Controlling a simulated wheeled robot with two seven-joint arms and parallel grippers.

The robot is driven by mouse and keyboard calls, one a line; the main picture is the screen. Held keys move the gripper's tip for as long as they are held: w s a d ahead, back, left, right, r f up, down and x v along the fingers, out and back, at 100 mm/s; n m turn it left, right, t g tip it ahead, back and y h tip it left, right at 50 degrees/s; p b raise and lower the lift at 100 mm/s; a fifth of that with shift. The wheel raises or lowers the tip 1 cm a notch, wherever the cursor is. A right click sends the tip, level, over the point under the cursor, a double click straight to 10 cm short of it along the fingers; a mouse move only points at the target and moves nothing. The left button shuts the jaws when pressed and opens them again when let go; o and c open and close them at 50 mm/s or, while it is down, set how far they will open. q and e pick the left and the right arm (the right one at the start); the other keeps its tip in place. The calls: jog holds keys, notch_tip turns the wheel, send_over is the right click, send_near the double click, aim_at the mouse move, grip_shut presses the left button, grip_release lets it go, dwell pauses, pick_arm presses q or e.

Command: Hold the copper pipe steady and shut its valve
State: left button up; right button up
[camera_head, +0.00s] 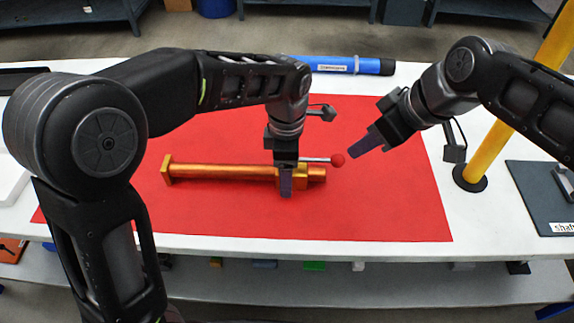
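The copper pipe (222,173) lies on the red mat (400,205), running left to right, with a square flange at its left end. Near its right end is a valve body, from which a thin metal lever with a red ball knob (338,160) points right. My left gripper (286,192) reaches down over the pipe at the valve body, its dark finger in front of the pipe. The far finger is hidden, so I cannot tell how tightly it is shut.
A blue tube (338,65) with a label lies at the table's back edge. A yellow post (498,140) stands on a black base at the right, with a dark labelled mat (540,195) beside it. The red mat is clear in front of the pipe.

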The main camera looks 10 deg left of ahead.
pick_arm(q)
jog(key=shift+c, duration=0.3)
grip_shut()
dwell(0.5)
